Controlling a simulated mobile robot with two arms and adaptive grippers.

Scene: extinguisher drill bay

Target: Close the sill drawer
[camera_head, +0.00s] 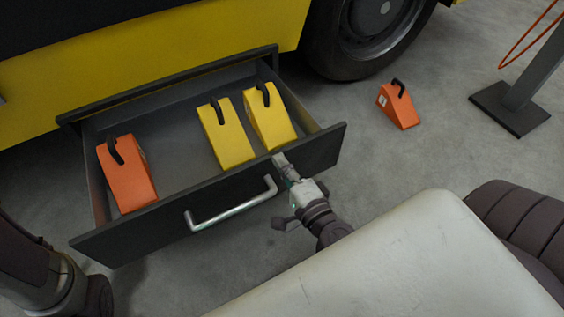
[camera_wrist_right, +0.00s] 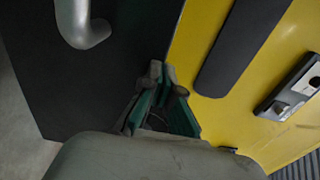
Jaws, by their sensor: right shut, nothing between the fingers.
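The sill drawer (camera_head: 215,205) is pulled out from the yellow vehicle body, with its dark front panel and silver bar handle (camera_head: 232,207) facing me. It holds an orange chock (camera_head: 128,180) on the left and two yellow chocks, one near the middle (camera_head: 227,137) and one (camera_head: 270,118) on the right. My right gripper (camera_head: 281,161) is shut and empty at the front panel, right of the handle; whether it touches cannot be told. In the right wrist view the shut fingers (camera_wrist_right: 160,72) show before the dark panel, with the handle (camera_wrist_right: 84,28) at upper left. My left gripper is not visible.
The yellow vehicle body (camera_head: 170,45) is behind the drawer, with a black wheel (camera_head: 365,35) to the right. Another orange chock (camera_head: 398,106) sits on the floor. A grey post's base (camera_head: 510,108) stands farther right. Concrete floor between them is clear.

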